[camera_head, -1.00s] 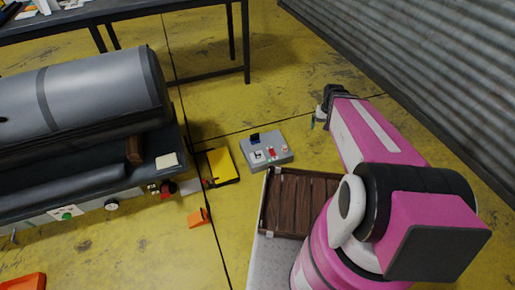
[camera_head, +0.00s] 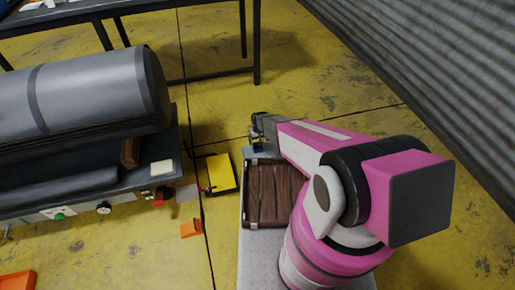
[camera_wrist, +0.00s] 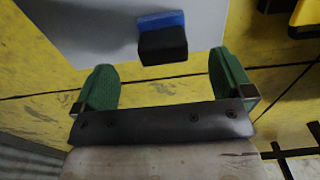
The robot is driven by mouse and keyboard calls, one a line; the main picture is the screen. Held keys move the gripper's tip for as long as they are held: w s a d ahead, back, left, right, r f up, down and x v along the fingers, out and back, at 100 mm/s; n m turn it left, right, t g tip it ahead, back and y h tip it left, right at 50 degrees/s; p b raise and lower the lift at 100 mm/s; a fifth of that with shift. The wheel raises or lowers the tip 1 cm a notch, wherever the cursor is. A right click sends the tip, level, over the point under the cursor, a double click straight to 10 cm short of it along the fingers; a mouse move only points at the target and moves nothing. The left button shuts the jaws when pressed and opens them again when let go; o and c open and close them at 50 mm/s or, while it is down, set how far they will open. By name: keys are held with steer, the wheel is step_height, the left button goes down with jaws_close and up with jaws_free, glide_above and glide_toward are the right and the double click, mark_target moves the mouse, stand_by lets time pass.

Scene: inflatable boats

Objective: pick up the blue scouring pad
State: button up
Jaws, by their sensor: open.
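The blue scouring pad (camera_wrist: 162,21) shows in the wrist view as a small block with a blue face and a dark, nearly black face. It lies on a pale grey surface (camera_wrist: 90,25), near its edge. My gripper (camera_wrist: 160,62) is open, with its green fingers wide apart. The pad appears between and just beyond the fingertips, with nothing held. In the head view my gripper (camera_head: 257,134) is above the grey box (camera_head: 248,155), which my arm and the wooden crate mostly hide. A bit of dark blue there seems to be the pad.
A brown wooden crate (camera_head: 265,225) sits close in front of the grey box. A yellow item (camera_head: 220,173) and an orange item (camera_head: 191,229) lie on the floor to the left. The large grey cylinder machine (camera_head: 95,95) stands at left. A dark table (camera_head: 218,73) stands behind.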

step_height(320, 180, down, 2)
steer(key=shift+w+f, duration=0.1)
steer(key=shift+f, duration=0.15)
steer(key=f, duration=0.4)
steer(key=shift+w+a, duration=0.25)
steer(key=shift+w, duration=0.1)
steer(key=shift+f, duration=0.45)
steer(key=shift+s, duration=0.1)
steer(key=shift+c, duration=0.3)
steer(key=c, duration=1)
